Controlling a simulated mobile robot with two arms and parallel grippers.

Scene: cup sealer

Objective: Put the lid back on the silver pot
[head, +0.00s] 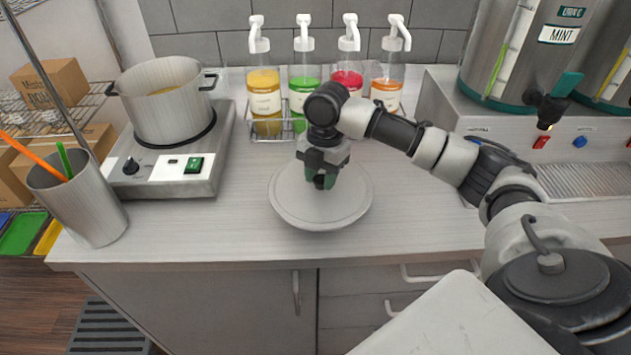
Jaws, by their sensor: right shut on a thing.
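The silver pot (172,115) stands upright on a hot plate (180,168) at the left of the counter. Its top is open and something yellowish shows inside. The lid (345,208) is a round, light grey disc, level, near the middle of the counter, to the right of the pot and apart from it. My right gripper (320,178) points down over the lid's centre and is shut on the lid's knob, which the fingers hide. I cannot tell whether the lid touches the counter. My left gripper is not in view.
Several pump bottles (265,103) with coloured syrups stand along the back wall. A metal cup (78,205) with straws stands at the front left. Large dispensers (520,50) stand at the right. The counter between the hot plate and the lid is clear.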

